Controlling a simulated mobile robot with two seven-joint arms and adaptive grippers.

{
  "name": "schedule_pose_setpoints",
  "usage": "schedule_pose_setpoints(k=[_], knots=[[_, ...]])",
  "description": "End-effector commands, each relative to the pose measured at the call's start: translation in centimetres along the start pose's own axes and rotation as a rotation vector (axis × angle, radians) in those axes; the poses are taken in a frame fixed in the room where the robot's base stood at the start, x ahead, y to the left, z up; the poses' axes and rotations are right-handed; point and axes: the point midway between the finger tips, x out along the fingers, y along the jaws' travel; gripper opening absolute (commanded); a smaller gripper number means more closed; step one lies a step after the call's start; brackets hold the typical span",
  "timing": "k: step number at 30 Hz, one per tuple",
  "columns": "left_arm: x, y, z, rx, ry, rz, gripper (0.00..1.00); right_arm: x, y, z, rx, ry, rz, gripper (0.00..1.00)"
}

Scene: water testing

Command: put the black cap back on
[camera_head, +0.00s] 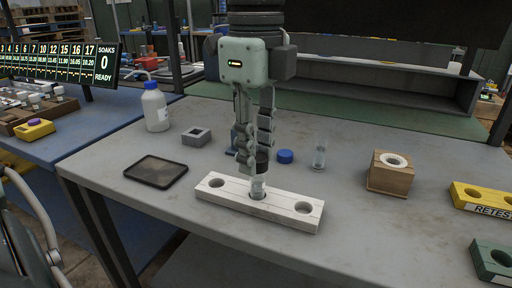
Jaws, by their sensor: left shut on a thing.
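My left gripper (254,163) reaches down from the top middle, fingers pointing down. It is shut on the black cap (263,160), which is partly hidden by the fingers. Directly below is a clear vial (258,188), upright in the middle hole of a white block (282,207) with three holes. The cap is at the vial's mouth; whether it is seated or just above cannot be told. My right gripper is not in view.
A blue cap (285,156) and a clear vial (319,157) are right of the gripper. A dark tray (157,171), grey holder (196,137) and white bottle (155,107) are left. A wooden block (388,178) and yellow block (482,197) are right.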

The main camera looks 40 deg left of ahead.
Motion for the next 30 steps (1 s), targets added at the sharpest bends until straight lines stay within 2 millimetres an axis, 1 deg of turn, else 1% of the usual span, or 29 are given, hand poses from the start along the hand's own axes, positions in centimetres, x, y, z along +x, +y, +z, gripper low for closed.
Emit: schedule_pose_setpoints(k=[6,15,30], knots=[[0.03,-0.01,0.0,0.0,0.0,0.0,0.2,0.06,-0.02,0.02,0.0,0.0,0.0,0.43],[0.16,-0.08,0.03,-0.001,-0.001,-0.002,0.2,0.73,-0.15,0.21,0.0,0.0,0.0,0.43],[0.08,-0.05,0.03,0.0,0.0,0.0,0.2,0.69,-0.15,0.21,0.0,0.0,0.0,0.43]])
